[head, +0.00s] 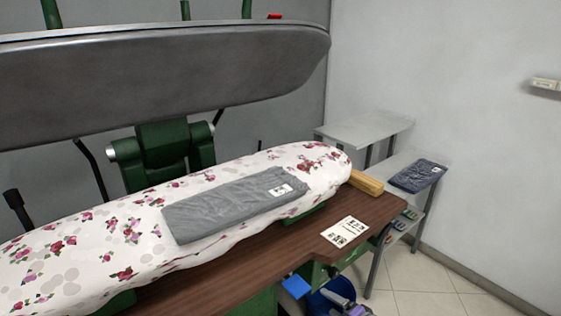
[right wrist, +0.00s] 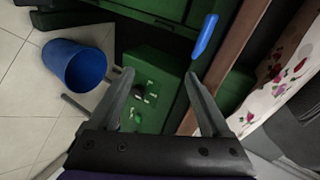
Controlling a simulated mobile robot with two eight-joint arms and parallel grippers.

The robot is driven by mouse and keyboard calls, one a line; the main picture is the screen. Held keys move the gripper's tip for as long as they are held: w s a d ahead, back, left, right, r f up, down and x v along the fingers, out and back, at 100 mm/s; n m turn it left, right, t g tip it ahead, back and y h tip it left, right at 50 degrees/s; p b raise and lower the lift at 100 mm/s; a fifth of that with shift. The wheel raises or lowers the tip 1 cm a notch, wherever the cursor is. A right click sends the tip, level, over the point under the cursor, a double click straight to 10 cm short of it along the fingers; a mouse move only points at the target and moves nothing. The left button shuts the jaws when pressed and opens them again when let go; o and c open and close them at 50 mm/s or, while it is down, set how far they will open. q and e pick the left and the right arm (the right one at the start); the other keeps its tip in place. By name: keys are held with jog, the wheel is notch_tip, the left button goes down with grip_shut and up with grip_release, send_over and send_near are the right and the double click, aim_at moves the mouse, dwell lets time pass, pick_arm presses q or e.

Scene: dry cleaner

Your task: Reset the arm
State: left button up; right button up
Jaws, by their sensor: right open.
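My right gripper (head: 346,301) shows at the bottom edge of the head view, low beside the front edge of the ironing press's table. In the right wrist view its two fingers (right wrist: 158,78) are spread apart with nothing between them. Behind them is the press's green base with a small control panel (right wrist: 146,94). My left gripper is not in view.
A grey folded cloth (head: 235,203) lies on the floral pressing board (head: 110,235), under the raised press plate (head: 160,75). A blue bin (right wrist: 75,65) stands on the floor near my right gripper. A shelf (head: 365,128) holds a dark folded cloth (head: 417,176).

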jog(key=s+a+r+n+g+h, duration=0.25)
jog(key=s+n+g, duration=0.2)
jog(key=s, duration=0.95)
jog(key=s+d+n+g+h, duration=0.1)
jog(key=s+d+n+h, duration=0.15)
jog(key=s, duration=0.55)
jog(key=s+d+n+g+h, duration=0.1)
jog(key=s+d+n+h, duration=0.15)
jog(key=s, duration=0.65)
pick_arm(q)
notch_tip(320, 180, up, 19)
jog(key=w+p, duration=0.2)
jog(key=p, duration=1.4)
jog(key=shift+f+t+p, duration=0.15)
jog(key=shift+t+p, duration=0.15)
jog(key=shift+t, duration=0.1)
pick_arm(e)
notch_tip(320, 180, up, 18)
jog(key=w, duration=0.2)
jog(key=shift+w+d+t+y, duration=0.15)
jog(key=shift+w+t+y, duration=0.25)
jog(key=shift+t+y, duration=0.05)
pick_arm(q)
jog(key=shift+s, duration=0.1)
pick_arm(e)
jog(key=shift+s, duration=0.1)
jog(key=shift+c, duration=0.4)
